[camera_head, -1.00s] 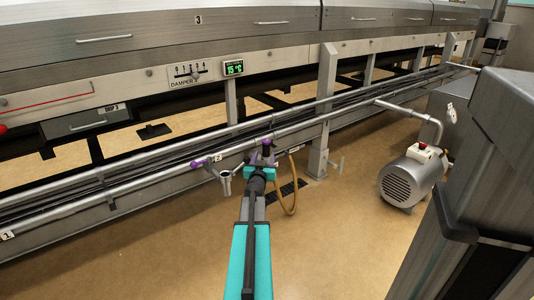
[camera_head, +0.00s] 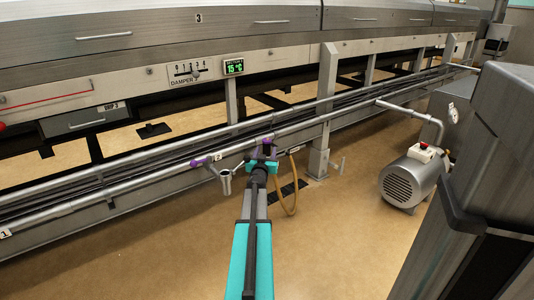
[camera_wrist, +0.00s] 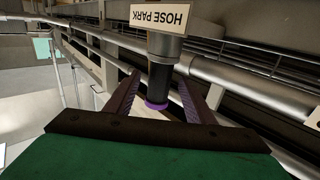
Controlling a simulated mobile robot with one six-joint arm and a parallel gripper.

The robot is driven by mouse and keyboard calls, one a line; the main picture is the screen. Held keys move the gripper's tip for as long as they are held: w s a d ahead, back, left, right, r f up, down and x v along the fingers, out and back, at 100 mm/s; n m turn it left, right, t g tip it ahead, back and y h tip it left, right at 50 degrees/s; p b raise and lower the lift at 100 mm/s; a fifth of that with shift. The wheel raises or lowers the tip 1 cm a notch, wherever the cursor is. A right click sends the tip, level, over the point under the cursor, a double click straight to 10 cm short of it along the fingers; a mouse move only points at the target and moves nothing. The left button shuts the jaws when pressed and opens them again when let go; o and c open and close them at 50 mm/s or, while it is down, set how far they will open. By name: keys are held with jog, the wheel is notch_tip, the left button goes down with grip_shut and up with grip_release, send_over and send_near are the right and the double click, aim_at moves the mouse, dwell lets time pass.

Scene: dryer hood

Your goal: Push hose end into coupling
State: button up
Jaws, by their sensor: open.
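In the wrist view the hose end (camera_wrist: 157,82), black with a purple rim at its tip, shows below a metal sleeve under the HOSE PARK sign (camera_wrist: 160,16). My gripper (camera_wrist: 159,80) is open, one dark finger on each side of the hose end, with gaps visible. In the head view my gripper (camera_head: 264,160) is at the rail, mostly covering the hose end. The tan hose (camera_head: 291,200) hangs in a loop just right of it. A metal fitting with an open mouth (camera_head: 226,181), likely the coupling, sits left of my gripper beside a purple handle (camera_head: 200,162).
Long pipes (camera_head: 120,185) run along the machine behind my gripper. A support post (camera_head: 322,115) stands right of the hose. A grey motor (camera_head: 407,180) is on the floor at right, and a large grey housing (camera_head: 490,150) fills the right edge. The floor in front is clear.

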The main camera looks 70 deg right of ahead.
aim_at(266, 143)
jog(key=shift+b+x, duration=0.3)
jog(key=shift+x, duration=0.95)
grip_shut()
jog(key=shift+r, duration=0.25)
notch_tip(266, 143, up, 3)
jog(key=p, duration=0.3)
jog(key=shift+r, duration=0.25)
jog(key=s+a+b, duration=0.1)
jog(key=s+a, duration=0.3)
jog(key=s, duration=0.3)
jog(key=s+a, duration=0.5)
jog(key=s, duration=0.3)
jog(key=shift+a+f+b, duration=0.2)
jog(key=shift+a+b, duration=0.1)
jog(key=shift+b, duration=0.1)
jog(key=shift+s, duration=0.1)
